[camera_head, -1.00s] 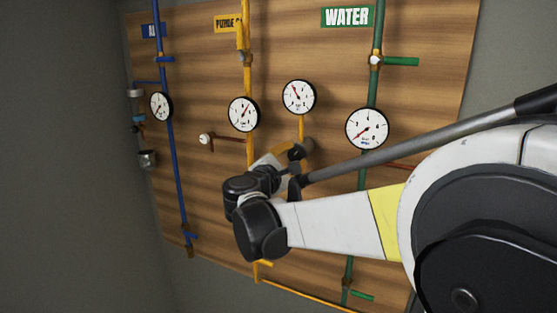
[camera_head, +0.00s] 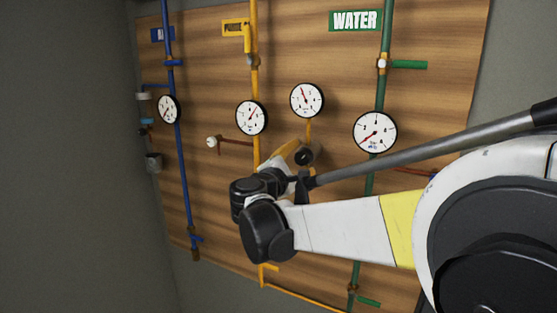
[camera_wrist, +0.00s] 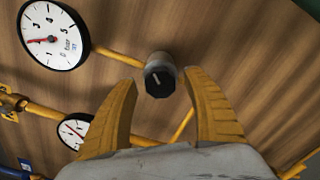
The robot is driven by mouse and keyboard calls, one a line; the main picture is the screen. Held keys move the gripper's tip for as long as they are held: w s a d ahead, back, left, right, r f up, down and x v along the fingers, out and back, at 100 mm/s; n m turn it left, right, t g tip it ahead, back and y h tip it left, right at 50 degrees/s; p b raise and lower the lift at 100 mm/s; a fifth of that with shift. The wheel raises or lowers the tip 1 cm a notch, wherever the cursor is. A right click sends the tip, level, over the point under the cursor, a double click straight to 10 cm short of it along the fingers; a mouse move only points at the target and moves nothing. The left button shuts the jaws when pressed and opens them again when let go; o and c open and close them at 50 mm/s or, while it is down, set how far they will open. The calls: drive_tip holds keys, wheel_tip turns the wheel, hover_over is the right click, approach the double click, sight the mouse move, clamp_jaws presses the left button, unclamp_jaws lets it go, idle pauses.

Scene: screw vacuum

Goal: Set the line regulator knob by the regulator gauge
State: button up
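The line regulator knob (camera_wrist: 158,80) is a round black knob with a pale mark on its face, on a grey body. In the wrist view it lies between and beyond the yellow fingertips of my gripper (camera_wrist: 161,76), with gaps on both sides. My gripper is open and empty. The knob (camera_head: 303,156) also shows in the head view, beside my gripper (camera_head: 285,152), which is partly hidden by my wrist. The gauge (camera_head: 306,100) above the knob, joined by a yellow pipe, looks like the regulator gauge. It shows large in the wrist view (camera_wrist: 53,35), its red needle pointing left.
A second gauge (camera_head: 251,117) sits on the yellow pipe, with a red-handled valve (camera_head: 212,142) nearby. A green WATER pipe with a gauge (camera_head: 375,132) stands to the right, a blue pipe (camera_head: 183,170) to the left. All are on a wooden panel (camera_head: 440,60).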

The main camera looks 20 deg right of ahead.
drive_tip(key=v, duration=1.2)
drive_tip(key=s+d+f+m+g+y+b, duration=0.15)
drive_tip(key=s+f+b, duration=0.3)
drive_tip(key=f, duration=0.45)
drive_tip(key=s+f+m+g+y+b, duration=0.1)
drive_tip(key=s+f+m+y+b, duration=0.2)
drive_tip(key=f+b, duration=0.5)
drive_tip(key=s+f+m+g+y+b, duration=0.1)
drive_tip(key=s+f+m+y+b, duration=0.15)
drive_tip(key=f, duration=0.85)
drive_tip(key=s+a+f+m+y+b, duration=0.2)
drive_tip(key=s+a+f+b, duration=0.1)
drive_tip(key=f, duration=0.3)
drive_tip(key=s+a+f+m+y+b, duration=0.2)
drive_tip(key=s+a+f+b, duration=0.1)
drive_tip(key=f+b, duration=0.2)
drive_tip(key=s+a+f+m+y+b, duration=0.3)
drive_tip(key=s+f+b, duration=0.1)
drive_tip(key=f, duration=0.5)
drive_tip(key=shift+a+f+b, duration=0.15)
drive_tip(key=shift+a+b, duration=0.15)
drive_tip(key=shift+a, duration=0.1)
